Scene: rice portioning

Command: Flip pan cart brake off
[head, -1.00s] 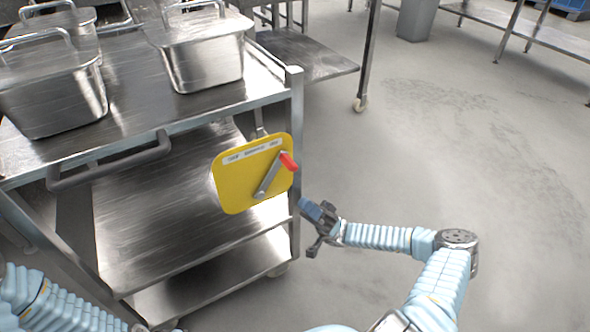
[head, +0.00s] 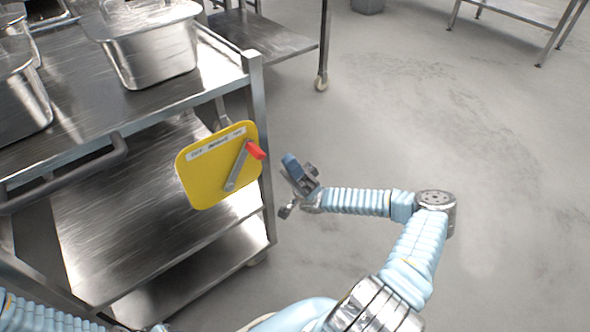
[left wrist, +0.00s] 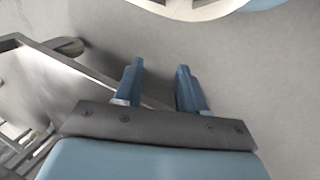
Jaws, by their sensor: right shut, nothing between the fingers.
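The pan cart (head: 256,90) is a steel shelf cart on the left of the head view. A yellow brake plate (head: 205,180) hangs at its near right corner, with a small label along its top. On the plate, a grey brake lever (head: 238,168) with a red tip (head: 256,150) slants up to the right. My right gripper (head: 290,183) is shut and empty, just right of the cart's corner post, apart from the lever. My left gripper (left wrist: 157,75) shows in the left wrist view, open, with nothing between its fingers; it is outside the head view.
Steel pans (head: 155,60) with lids stand on the cart's top shelf. A cart handle (head: 70,175) sticks out at the near side. Another steel table (head: 262,38) stands behind. The floor (head: 480,180) to the right is clear.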

